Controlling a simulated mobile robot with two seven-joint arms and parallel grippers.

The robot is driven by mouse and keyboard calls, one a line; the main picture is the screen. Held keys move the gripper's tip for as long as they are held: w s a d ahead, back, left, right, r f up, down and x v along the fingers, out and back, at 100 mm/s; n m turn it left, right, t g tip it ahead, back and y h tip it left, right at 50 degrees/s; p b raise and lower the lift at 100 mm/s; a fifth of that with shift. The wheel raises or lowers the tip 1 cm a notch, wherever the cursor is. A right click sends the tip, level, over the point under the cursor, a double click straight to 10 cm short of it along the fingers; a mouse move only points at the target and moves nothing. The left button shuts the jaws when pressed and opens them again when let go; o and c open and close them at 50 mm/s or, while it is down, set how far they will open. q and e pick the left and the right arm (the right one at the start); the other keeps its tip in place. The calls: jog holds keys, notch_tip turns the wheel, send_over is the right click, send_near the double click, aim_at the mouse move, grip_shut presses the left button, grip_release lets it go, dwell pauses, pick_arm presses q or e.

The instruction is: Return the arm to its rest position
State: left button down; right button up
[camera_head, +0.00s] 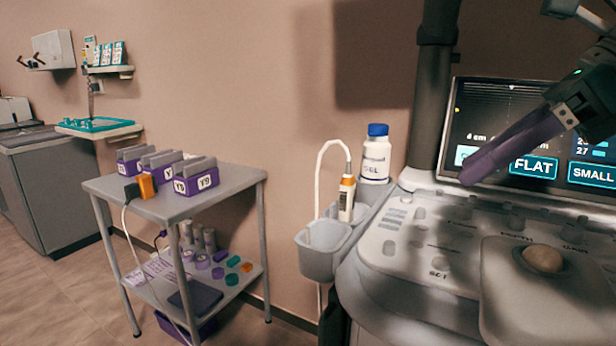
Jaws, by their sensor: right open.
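My right arm comes in at the upper right, dark, and carries my right gripper (472,170) with long purple fingers. The fingers point left and down, over the ultrasound machine's control panel (400,245) and in front of its screen (480,110). The fingers overlap from this angle, but the gripper is open and nothing shows between them. My left gripper is not in view.
A white bottle with a blue cap (376,158) and an orange-and-white probe (347,198) stand in holders left of the panel. A grey cart (225,205) carries purple boxes (195,180). A teal tray (95,125) is farther back. Floor is free at lower left.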

jog(key=a+r+m+t+y+p, duration=0.8)
jog(key=a+r+m, duration=0.5)
jog(key=r, duration=0.4)
jog(key=s+d+f+m+t+h+p, duration=0.1)
jog(key=s+d+f+m+h+p, duration=0.25)
jog(key=d+m+h, duration=0.6)
jog(key=s+d+f+m+t+h+p, duration=0.15)
jog(key=m+h+p, duration=0.45)
jog(key=m, duration=0.9)
jog(key=s+f+m+g+p, duration=0.35)
jog(key=s+g, duration=0.25)
jog(key=s, duration=0.6)
jog(key=s+f+m+g+p, duration=0.35)
jog(key=s+g, duration=0.25)
jog(key=s, duration=0.6)
notch_tip(320, 180, up, 36)
jog(key=w+p, duration=0.1)
jog(key=p, duration=3.3)
jog(key=shift+m+t+p, duration=0.35)
